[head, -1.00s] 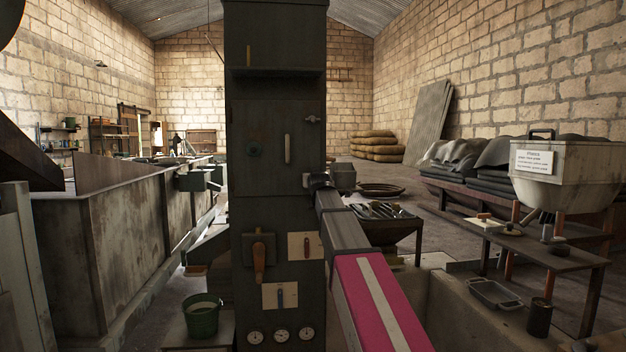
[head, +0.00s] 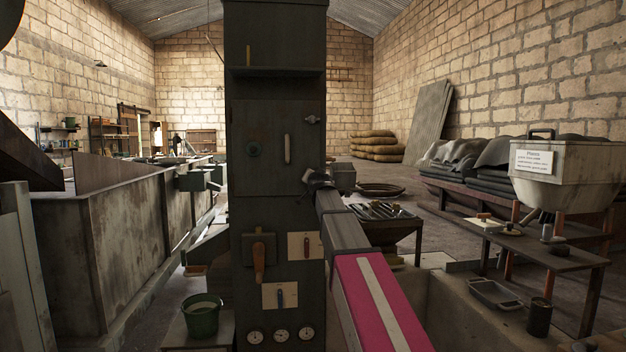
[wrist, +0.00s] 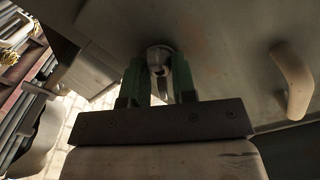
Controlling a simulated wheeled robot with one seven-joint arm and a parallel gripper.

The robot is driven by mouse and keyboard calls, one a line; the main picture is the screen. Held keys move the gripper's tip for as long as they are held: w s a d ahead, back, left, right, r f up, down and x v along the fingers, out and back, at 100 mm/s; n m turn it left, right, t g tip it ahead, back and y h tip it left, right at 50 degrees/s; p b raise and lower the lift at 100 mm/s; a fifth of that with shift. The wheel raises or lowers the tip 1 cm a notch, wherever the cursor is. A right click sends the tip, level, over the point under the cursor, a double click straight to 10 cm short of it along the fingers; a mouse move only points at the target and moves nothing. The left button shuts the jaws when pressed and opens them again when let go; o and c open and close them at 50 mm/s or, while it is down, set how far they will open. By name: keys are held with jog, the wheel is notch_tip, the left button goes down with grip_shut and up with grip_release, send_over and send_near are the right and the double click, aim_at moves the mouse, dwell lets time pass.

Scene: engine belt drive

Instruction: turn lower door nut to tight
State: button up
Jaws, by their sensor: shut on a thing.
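The lower door nut (wrist: 160,54) is a rounded metal piece on the grey cabinet door, between my green fingers in the wrist view. My gripper (wrist: 160,72) is shut on it. In the head view my gripper (head: 308,180) is at the right edge of the dark cabinet door (head: 265,165) and hides the lower nut. The upper door nut (head: 312,119) shows on the same edge above. The door appears closed against the cabinet. How tight the nut sits cannot be told.
The pale door handle (head: 287,149) stands out left of the nuts; it also shows at right in the wrist view (wrist: 291,80). Below are levers (head: 259,262) and gauges (head: 281,335). A tool tray (head: 382,212) stands right, behind my arm.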

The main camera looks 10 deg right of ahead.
jog(key=m, duration=1.2)
jog(key=shift+f, duration=0.1)
dwell(0.6)
jog(key=o, duration=0.9)
jog(key=shift+s, duration=0.1)
jog(key=s, duration=1)
jog(key=shift+s, duration=0.35)
